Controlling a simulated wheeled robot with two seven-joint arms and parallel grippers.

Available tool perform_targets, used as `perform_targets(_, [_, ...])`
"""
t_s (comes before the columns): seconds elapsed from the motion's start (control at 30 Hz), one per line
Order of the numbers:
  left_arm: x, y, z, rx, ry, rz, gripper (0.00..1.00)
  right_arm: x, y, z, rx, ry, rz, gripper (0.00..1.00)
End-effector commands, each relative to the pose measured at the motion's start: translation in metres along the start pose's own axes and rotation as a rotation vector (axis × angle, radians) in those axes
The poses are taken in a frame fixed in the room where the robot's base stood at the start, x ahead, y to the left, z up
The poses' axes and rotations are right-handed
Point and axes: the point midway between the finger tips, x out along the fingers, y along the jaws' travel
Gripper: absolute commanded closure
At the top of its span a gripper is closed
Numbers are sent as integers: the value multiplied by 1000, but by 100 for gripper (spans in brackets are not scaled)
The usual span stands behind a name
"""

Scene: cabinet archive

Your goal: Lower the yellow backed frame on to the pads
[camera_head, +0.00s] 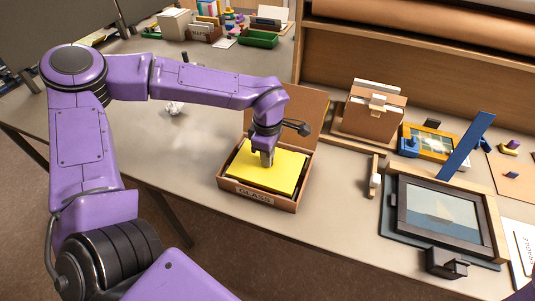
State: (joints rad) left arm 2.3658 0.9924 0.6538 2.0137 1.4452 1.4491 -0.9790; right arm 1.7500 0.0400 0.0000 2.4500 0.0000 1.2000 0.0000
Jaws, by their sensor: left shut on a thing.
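The yellow backed frame (286,177) shows as a flat yellow panel within the outline of an open brown box (257,196) marked GLASS. My left gripper (266,160) points down at the middle of the panel's far part and is shut on it. The panel lies roughly level, close to the box rim. I cannot tell whether it touches anything below. The pads are not visible; the panel hides the inside of the box.
The box lid (303,106) stands open behind the box. To the right are a framed boat picture (440,213), a blue upright strip (466,146) and a yellow-edged frame (430,143). A brown file holder (375,112) stands behind. Crumpled paper (173,108) lies left; the table there is mostly clear.

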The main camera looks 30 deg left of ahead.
Motion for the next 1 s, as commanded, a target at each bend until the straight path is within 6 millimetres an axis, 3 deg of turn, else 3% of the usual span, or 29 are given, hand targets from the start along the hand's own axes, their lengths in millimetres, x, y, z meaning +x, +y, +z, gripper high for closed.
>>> perform_targets(0.7, [22, 0, 0, 0, 0, 0, 100, 8, -1, 3, 0, 0, 0, 100])
perform_targets(0.73, [21, 0, 0, 0, 0, 1, 80, 8, -1, 3, 0, 0, 0, 100])
perform_targets(0.8, [21, 0, 0, 0, 0, 1, 60, 7, -1, 3, 0, 0, 0, 100])
perform_targets(1.0, [21, 0, 0, 0, 0, 0, 60, 7, -1, 3, 0, 0, 0, 100])
